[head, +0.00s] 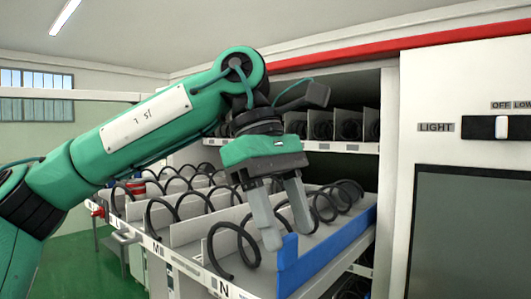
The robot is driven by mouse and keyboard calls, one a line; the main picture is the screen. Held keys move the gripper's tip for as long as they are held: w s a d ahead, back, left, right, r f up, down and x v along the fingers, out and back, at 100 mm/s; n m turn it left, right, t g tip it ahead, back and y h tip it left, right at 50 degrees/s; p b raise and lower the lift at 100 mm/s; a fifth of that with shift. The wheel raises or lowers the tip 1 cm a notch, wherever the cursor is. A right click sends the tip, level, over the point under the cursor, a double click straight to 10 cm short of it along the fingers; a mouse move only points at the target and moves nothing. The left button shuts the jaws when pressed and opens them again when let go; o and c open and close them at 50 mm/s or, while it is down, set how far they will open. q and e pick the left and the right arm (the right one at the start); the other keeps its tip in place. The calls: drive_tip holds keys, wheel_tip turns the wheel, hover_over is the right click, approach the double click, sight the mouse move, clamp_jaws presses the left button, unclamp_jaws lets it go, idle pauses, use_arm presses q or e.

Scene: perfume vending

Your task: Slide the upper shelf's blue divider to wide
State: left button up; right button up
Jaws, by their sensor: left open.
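The blue divider (325,251) runs front to back along the right side of a pulled-out shelf (196,268). Its raised front tab stands near the shelf's front corner, beside the label N. My left gripper (286,234) points down over this front end, with its two pale fingers apart and nothing seen held between them. One fingertip is just left of the tab, and the other shows behind it. I cannot tell whether the fingers touch or straddle the divider. My right gripper is not in view.
Black spiral coils (232,248) and grey dividers fill the lanes to the left. Another shelf (340,147) with coils sits inside the cabinet above. A white panel (460,140) with a LIGHT switch (501,127) and dark screen (470,230) stands close on the right.

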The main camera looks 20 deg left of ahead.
use_arm(q)
drive_tip(key=b+v, duration=0.1)
drive_tip(key=v, duration=1)
drive_tip(key=shift+d, duration=0.15)
